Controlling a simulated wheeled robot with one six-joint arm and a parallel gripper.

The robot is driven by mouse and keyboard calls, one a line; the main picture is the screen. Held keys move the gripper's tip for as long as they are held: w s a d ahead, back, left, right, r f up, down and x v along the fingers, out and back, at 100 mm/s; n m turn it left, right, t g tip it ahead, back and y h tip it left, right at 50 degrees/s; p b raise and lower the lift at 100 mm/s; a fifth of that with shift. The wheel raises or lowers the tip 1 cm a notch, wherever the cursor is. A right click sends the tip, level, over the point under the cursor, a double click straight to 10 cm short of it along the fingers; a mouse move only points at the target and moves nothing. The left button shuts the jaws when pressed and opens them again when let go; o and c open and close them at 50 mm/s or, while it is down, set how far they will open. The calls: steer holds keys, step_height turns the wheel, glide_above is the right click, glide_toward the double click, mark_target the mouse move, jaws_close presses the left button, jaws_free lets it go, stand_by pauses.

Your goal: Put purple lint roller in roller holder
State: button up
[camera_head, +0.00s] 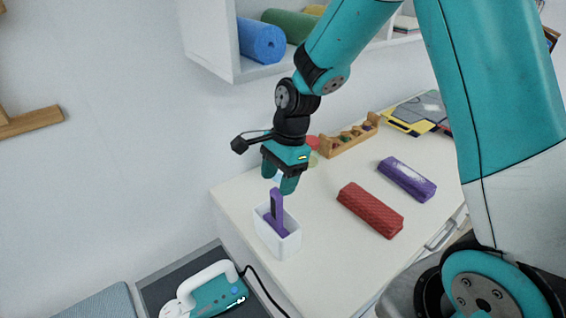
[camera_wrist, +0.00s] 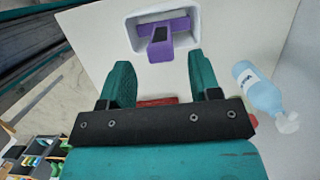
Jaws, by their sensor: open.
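The purple lint roller (camera_head: 276,207) stands in the white roller holder (camera_head: 285,247), its handle sticking up above the rim. In the wrist view the purple lint roller (camera_wrist: 159,48) lies within the rim of the white holder (camera_wrist: 133,38), with its handle pointing toward the camera. My gripper (camera_head: 279,184) is just above the handle, pointing down. In the wrist view my gripper (camera_wrist: 163,80) has its two teal fingers spread, with nothing between them. The fingers look apart from the roller.
A red case (camera_head: 370,210) and a purple case (camera_head: 407,179) lie on the white table (camera_head: 325,262) to the right. A wooden rack (camera_head: 348,139) stands behind. A blue bottle (camera_wrist: 262,92) is near the holder. A teal and white appliance (camera_head: 212,291) sits below, left of the table.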

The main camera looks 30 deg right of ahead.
steer(key=s+a+r+n, duration=0.3)
steer(key=s+r+n, duration=0.55)
steer(key=r, duration=0.25)
steer(key=s+a+r+n+y, duration=0.1)
steer(key=s+a+r+n, duration=0.2)
steer(key=s+n, duration=0.9)
steer(key=shift+n+t+b, duration=0.3)
steer(key=shift+n+b, duration=0.15)
steer(key=shift+n, duration=0.8)
steer(key=shift+w, duration=0.1)
